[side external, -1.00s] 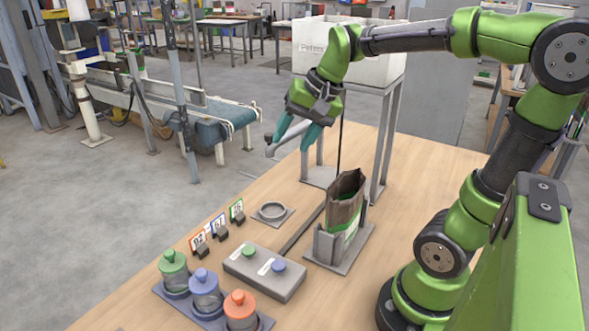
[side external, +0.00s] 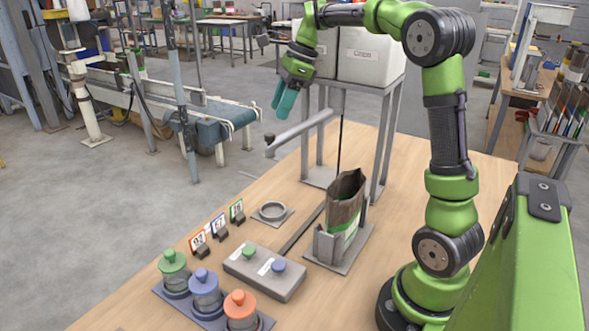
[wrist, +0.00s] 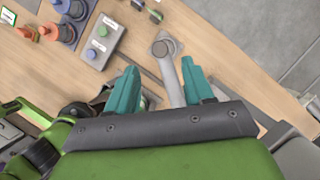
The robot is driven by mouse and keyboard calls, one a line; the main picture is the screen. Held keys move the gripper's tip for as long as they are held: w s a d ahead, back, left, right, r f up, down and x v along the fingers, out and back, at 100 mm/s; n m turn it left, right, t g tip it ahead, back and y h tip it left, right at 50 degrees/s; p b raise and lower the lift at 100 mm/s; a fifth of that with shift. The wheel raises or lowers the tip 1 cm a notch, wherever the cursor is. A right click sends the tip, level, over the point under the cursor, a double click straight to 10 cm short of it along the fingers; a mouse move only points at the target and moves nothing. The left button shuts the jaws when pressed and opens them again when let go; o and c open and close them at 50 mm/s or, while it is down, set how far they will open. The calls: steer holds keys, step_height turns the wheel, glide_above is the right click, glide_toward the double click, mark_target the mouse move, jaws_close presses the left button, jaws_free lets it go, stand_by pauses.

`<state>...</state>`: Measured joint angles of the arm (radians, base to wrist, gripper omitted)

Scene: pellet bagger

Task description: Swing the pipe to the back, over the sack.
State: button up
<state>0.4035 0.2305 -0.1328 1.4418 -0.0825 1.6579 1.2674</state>
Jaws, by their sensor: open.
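The grey pipe (side external: 300,132) reaches out to the left from the hopper stand, with a bent free end at its left. In the wrist view the pipe (wrist: 170,78) shows beyond and between my fingertips. The brown sack (side external: 347,200) with a green band stands open and upright in a grey holder (side external: 325,245), to the right of the pipe's free end; the pipe is not over it. My gripper (side external: 282,108) is open and empty, above the pipe in the side view and apart from it. In the wrist view my gripper (wrist: 160,80) has its fingers wide apart.
White hopper bins (side external: 368,55) sit on a grey metal stand (side external: 384,140). A ring (side external: 272,211) on a plate, a two-button box (side external: 264,270), number cards (side external: 218,223) and coloured lidded jars (side external: 206,290) are on the table. A conveyor (side external: 205,125) stands behind left.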

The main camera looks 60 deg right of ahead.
mark_target(270, 134)
steer(key=x, duration=0.6)
steer(key=shift+w+a+f, duration=0.15)
steer(key=shift+f, duration=0.25)
jaws_close()
